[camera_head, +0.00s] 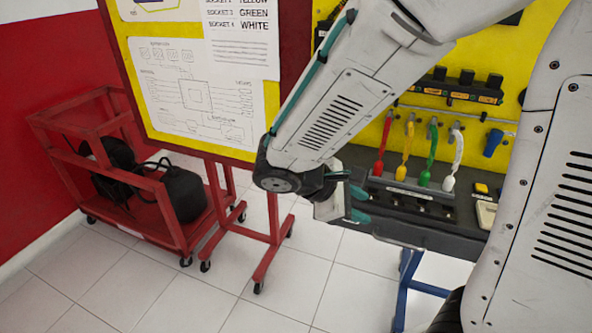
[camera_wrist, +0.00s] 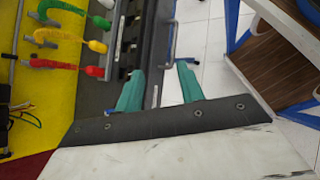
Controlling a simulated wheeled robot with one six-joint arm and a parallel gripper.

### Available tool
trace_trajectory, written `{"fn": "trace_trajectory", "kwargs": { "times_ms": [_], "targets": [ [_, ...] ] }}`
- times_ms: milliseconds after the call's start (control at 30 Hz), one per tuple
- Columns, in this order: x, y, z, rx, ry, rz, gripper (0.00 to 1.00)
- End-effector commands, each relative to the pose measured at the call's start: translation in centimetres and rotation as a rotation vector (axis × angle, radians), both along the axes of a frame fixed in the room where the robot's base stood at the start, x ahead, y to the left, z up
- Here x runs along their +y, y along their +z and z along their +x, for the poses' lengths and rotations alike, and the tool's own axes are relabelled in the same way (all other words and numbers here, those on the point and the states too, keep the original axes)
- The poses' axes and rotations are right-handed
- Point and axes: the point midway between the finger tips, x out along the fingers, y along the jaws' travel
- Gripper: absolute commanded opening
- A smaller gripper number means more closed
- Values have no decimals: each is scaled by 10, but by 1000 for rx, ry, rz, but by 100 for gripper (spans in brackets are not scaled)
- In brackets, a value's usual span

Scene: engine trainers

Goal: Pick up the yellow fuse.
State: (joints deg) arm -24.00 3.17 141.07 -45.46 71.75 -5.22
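No object is clearly recognisable as a fuse. A small yellow piece (camera_head: 481,188) lies on the dark bench ledge, right of the cables, in the head view; I cannot tell whether it is the yellow fuse. A yellow cable plug (camera_head: 401,173) hangs between the red and green ones, and it shows in the wrist view (camera_wrist: 93,42). My gripper (camera_head: 358,204) is near the left front of the ledge, left of both yellow things. In the wrist view, its teal fingers (camera_wrist: 160,82) are spread and empty, near the ledge's front edge.
The dark ledge (camera_head: 420,228) has a front handle and a row of sockets. Red (camera_head: 378,167), green (camera_head: 424,178) and white (camera_head: 449,183) plugs hang there. A red stand and a red cart (camera_head: 172,215) are at the left. The tiled floor ahead is clear.

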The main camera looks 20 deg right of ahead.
Motion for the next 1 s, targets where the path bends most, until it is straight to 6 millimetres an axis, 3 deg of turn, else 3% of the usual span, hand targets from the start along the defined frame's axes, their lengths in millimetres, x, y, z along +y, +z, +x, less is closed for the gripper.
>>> {"fn": "trace_trajectory", "kwargs": {
  "times_ms": [167,300,400,500,633,1000],
  "targets": [
    [22,-31,67,139,425,-260,38],
    [57,-53,122,217,773,-453,38],
    [77,-56,151,232,943,-549,38],
    [90,-47,170,219,1043,-612,38],
    [96,-43,181,223,1101,-653,38],
    [68,-52,214,233,1097,-654,38]
  ]
}}
